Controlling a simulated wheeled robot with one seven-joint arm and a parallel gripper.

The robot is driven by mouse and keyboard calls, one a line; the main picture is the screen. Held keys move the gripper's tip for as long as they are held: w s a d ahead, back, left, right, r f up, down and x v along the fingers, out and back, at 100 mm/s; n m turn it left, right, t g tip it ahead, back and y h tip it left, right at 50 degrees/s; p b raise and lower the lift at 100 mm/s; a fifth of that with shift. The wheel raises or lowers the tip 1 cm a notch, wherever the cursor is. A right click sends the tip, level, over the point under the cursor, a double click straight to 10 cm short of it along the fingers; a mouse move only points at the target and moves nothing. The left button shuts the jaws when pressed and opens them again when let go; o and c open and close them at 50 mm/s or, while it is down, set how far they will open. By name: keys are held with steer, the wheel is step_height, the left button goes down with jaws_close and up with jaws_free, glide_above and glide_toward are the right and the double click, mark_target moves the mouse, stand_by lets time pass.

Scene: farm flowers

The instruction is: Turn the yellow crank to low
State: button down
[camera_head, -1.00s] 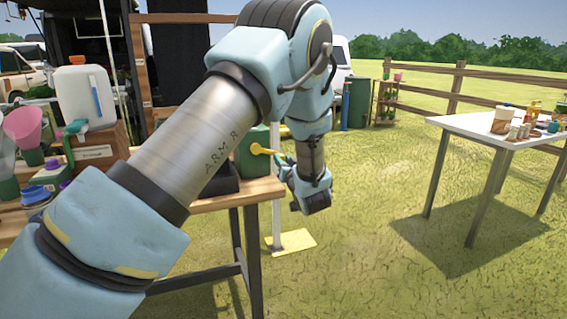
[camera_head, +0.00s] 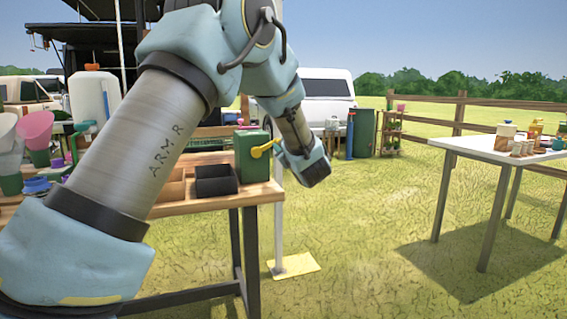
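The yellow crank (camera_head: 264,150) sticks out from the right side of a green box (camera_head: 249,158). The box stands at the right end of the wooden workbench (camera_head: 215,201). The crank's arm points right and slightly up. No low marking is legible. My gripper (camera_head: 316,173) is at the end of my arm, right of the crank and a little lower in the picture. It appears apart from the crank. Its fingers cannot be made out, and nothing shows held in it.
A black open bin (camera_head: 216,181) sits left of the green box. A white table (camera_head: 490,148) with small jars is at right. Grass between is clear.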

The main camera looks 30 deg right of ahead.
steer(key=a+r+n+b, duration=0.1)
steer(key=n+b, duration=0.2)
steer(key=a+r+n+b, duration=0.1)
steer(key=a+n+b, duration=0.1)
steer(key=n+b, duration=0.1)
steer(key=a+r+n+b, duration=0.1)
steer(key=n+b, duration=0.2)
steer(key=b, duration=0.1)
steer(key=shift+w+a+r+n+y, duration=0.15)
steer(key=shift+w+r+n+y, duration=0.15)
steer(key=shift+r+y, duration=0.1)
steer(key=shift+b, duration=0.3)
steer(key=c, duration=0.7)
jaws_free()
steer(key=shift+o, duration=0.2)
steer(key=shift+s, duration=0.1)
steer(key=s+a, duration=0.1)
steer(key=s, duration=0.9)
steer(key=shift+s+a+f, duration=0.2)
steer(key=shift+s+f, duration=0.1)
steer(key=shift+f, duration=0.05)
